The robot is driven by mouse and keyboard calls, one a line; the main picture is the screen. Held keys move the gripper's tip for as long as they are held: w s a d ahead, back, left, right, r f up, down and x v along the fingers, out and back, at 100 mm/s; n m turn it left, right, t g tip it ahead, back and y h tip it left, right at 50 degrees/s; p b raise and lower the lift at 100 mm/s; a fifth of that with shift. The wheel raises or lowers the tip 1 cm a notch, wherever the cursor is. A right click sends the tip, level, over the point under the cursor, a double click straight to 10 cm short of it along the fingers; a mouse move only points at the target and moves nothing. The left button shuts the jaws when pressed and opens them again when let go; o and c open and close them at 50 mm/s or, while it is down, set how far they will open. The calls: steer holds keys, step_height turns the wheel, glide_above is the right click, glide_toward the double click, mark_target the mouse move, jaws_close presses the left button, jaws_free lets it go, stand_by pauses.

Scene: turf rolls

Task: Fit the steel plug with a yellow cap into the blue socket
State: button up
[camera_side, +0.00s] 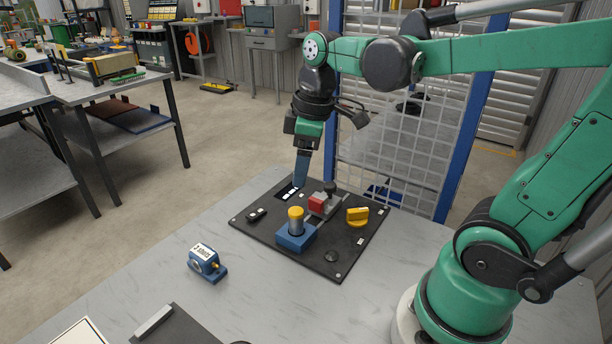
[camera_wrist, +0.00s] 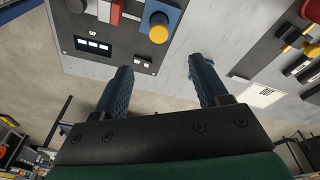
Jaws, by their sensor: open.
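The steel plug with its yellow cap (camera_side: 296,221) stands upright in the blue socket (camera_side: 297,239) on the black panel; how deep it sits I cannot tell. In the wrist view the yellow cap (camera_wrist: 158,31) and the blue socket (camera_wrist: 168,12) show at the top. My gripper (camera_side: 299,184) is behind the plug in the side view, apart from it, with its blue fingers pointing down near the panel's far edge. In the wrist view my gripper (camera_wrist: 162,66) has its two fingers spread, with nothing between them.
The black panel (camera_side: 265,240) also carries a red block (camera_side: 317,204), a dark lever knob (camera_side: 330,187) and a yellow handle (camera_side: 357,216). A blue block with a white label (camera_side: 207,262) sits on the grey table, left of the panel. Bare tabletop (camera_side: 160,275) lies around it.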

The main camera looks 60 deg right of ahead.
steer(key=shift+s+a+f+m+t+h, duration=0.15)
steer(key=shift+a+f+m+t, duration=0.15)
steer(key=shift+a+m+t, duration=0.6)
steer(key=shift+s+a+f+m+t+h, duration=0.15)
steer(key=shift+a+f+m+t, duration=0.1)
steer(key=shift+a+m+t, duration=0.55)
steer(key=shift+s+a+f+m+t, duration=0.15)
steer(key=shift+a+f+m+t, duration=0.15)
steer(key=shift+a+m+t, duration=0.55)
